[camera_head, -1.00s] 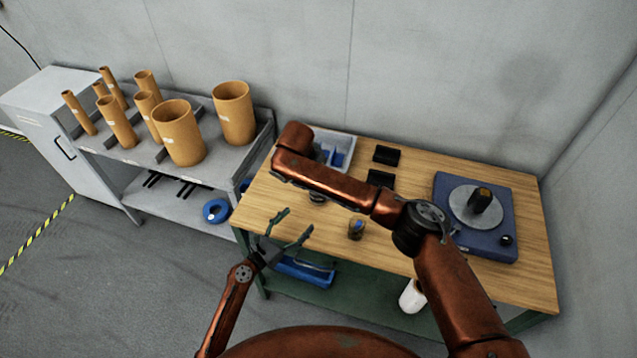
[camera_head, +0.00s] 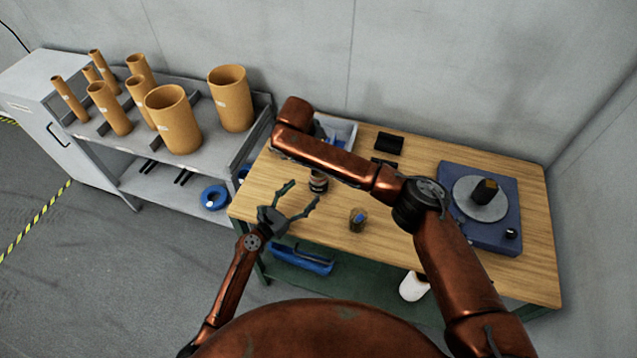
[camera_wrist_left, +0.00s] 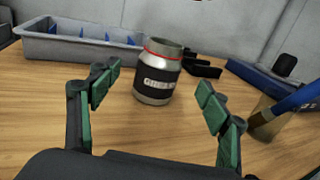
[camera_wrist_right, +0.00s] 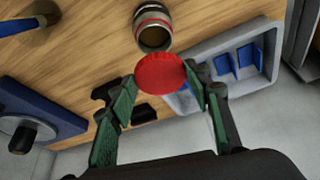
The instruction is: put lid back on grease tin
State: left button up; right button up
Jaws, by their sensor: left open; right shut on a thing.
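The grease tin (camera_head: 318,183) is a silver can with a black label band, upright on the wooden table; its label and red ring show in the left wrist view (camera_wrist_left: 158,78). In the right wrist view the tin (camera_wrist_right: 153,34) shows an open top. The red lid (camera_wrist_right: 160,73) is between the fingertips of my right gripper (camera_wrist_right: 161,80), which is shut on it, apart from the tin. In the head view the right gripper is hidden behind its arm. My left gripper (camera_head: 303,192) is open and empty, its spread fingers facing the tin from the near side.
A grey divided bin (camera_head: 340,133) stands behind the tin. A small cup with a blue-topped item (camera_head: 358,220) stands to its right. A blue turntable device (camera_head: 482,232) is at the table's right. Black blocks (camera_head: 389,144) lie at the back.

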aim_at(312, 183)
pick_arm(q)
jog(key=x, duration=0.8)
jog(key=shift+w+d, duration=0.2)
jog(key=shift+w, duration=0.15)
jog(key=shift+d, duration=0.1)
pick_arm(e)
jog(key=shift+r, duration=0.1)
pick_arm(q)
jog(key=shift+c, duration=0.6)
jog(key=c, duration=1.7)
jog(key=shift+o, duration=0.2)
pick_arm(e)
jog(key=shift+s+f, duration=0.1)
jog(key=shift+f, duration=2.4)
pick_arm(q)
jog(key=shift+f, duration=0.1)
pick_arm(e)
jog(key=shift+f, duration=0.9)
